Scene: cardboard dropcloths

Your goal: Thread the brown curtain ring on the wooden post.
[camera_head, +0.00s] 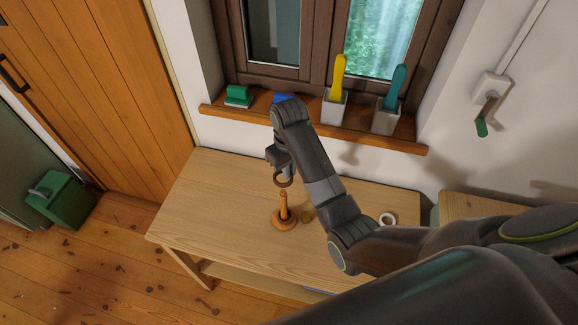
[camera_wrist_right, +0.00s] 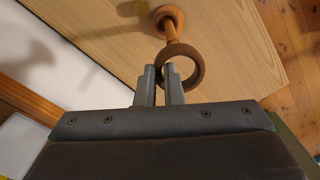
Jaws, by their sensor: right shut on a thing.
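The brown curtain ring (camera_head: 284,187) is held by my right gripper (camera_head: 280,167) above the table. In the right wrist view the gripper (camera_wrist_right: 161,78) is shut on one side of the ring (camera_wrist_right: 198,68). The wooden post (camera_head: 283,207), an upright peg on a round base, stands on the table; it also shows in the right wrist view (camera_wrist_right: 171,30). The ring appears just above the post's top and overlaps its tip in the right wrist view. I cannot tell whether its hole is centred over the post. My left gripper is not in view.
On the wooden table (camera_head: 220,210) a small yellowish-brown thing (camera_head: 307,215) lies right of the post, and a white ring (camera_head: 388,219) lies farther right. The sill (camera_head: 360,137) behind holds a green thing (camera_head: 238,95) and two pots with yellow and teal handles. The table's left part is clear.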

